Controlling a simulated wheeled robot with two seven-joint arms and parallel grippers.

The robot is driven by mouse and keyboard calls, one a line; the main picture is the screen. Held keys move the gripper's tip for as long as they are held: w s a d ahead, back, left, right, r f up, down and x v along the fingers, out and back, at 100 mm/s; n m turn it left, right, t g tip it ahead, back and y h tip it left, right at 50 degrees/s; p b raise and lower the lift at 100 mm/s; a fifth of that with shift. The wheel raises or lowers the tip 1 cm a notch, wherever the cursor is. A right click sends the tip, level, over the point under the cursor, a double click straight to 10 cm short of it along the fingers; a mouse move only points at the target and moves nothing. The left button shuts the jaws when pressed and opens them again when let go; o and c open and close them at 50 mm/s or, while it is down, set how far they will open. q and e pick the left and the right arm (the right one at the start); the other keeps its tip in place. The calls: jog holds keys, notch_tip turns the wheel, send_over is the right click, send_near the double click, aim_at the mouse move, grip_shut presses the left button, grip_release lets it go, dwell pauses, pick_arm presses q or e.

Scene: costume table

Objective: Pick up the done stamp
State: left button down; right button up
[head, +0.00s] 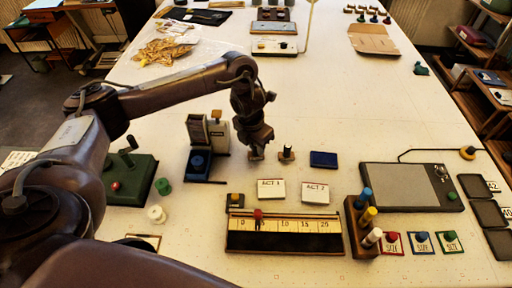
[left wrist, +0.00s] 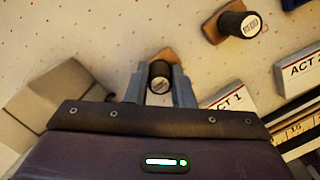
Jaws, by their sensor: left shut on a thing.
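My left gripper (head: 257,152) reaches down to the table left of a dark-handled stamp (head: 287,153). In the left wrist view my left gripper (left wrist: 159,88) is shut on another stamp (left wrist: 159,72), with a black handle, a round white label on top and a brown base. The label is too small to read surely. The free stamp also shows in the left wrist view (left wrist: 236,24), upright on the table and apart from the gripper; its label is also unclear. In the head view the gripper mostly hides the held stamp. I cannot tell whether its base touches the table.
A blue pad (head: 323,160) lies right of the free stamp. ACT 1 (head: 271,189) and ACT 2 (head: 315,192) cards lie in front, before a numbered slider board (head: 283,250). A grey and blue device (head: 205,150) stands close left of the gripper.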

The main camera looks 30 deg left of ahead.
pick_arm(q)
notch_tip(320, 180, up, 20)
jog(key=p, duration=0.4)
dwell(0.4)
